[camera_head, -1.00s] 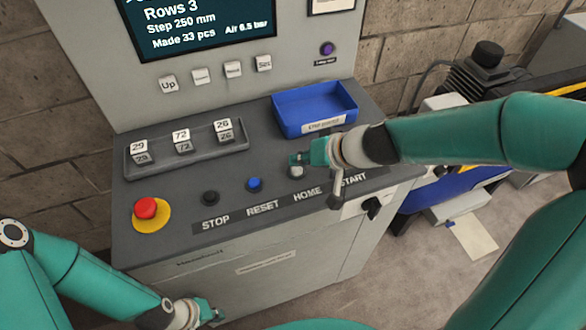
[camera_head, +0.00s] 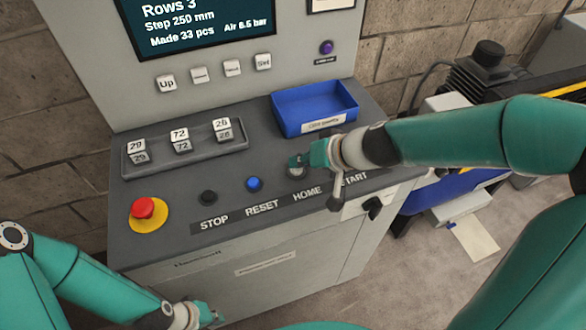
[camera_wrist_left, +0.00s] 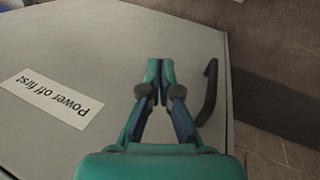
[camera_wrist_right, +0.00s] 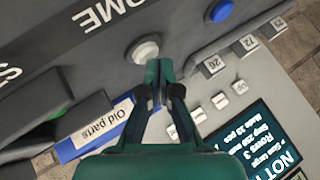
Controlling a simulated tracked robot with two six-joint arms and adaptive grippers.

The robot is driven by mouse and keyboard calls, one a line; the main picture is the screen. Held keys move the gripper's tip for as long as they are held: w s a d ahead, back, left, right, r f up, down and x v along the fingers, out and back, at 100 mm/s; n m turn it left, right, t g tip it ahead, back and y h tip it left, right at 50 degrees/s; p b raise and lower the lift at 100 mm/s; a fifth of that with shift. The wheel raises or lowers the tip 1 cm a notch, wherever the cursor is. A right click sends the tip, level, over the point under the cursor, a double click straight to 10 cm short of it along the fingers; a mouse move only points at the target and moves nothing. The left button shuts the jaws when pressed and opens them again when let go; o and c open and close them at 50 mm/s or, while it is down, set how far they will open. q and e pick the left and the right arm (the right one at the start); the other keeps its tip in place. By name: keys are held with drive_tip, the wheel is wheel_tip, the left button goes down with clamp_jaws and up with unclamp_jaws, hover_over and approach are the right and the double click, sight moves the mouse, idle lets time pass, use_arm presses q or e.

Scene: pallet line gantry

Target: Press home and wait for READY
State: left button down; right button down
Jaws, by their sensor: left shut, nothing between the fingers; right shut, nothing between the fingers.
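The HOME button (camera_head: 297,172) is a pale round button above the HOME label on the grey console. In the right wrist view the pale button (camera_wrist_right: 145,52) sits just beyond my fingertips. My right gripper (camera_head: 293,162) is shut and empty, its tips right over the button and partly covering it. I cannot tell whether they touch. The screen (camera_head: 200,25) is cut off at the top in the head view. In the right wrist view the screen (camera_wrist_right: 262,155) shows large text beginning "NOT", cut off. My left gripper (camera_head: 216,316) is shut and empty, low by the console front.
The black STOP button (camera_head: 208,197), blue RESET button (camera_head: 254,184) and red mushroom button (camera_head: 143,207) are to the left. A blue tray (camera_head: 315,108) stands behind my right gripper. A dark hooked handle (camera_wrist_left: 209,92) is beside my left fingertips.

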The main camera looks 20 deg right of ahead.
sight(299, 169)
drive_tip(key=shift+f+b, duration=0.3)
drive_tip(key=shift+b, duration=0.1)
drive_tip(key=shift+r, duration=0.1)
idle(0.5)
drive_tip(key=shift+r+p, duration=0.8)
wheel_tip(299, 169, up, 5)
drive_tip(key=p, duration=0.4)
idle(0.6)
drive_tip(key=shift+f, duration=0.1)
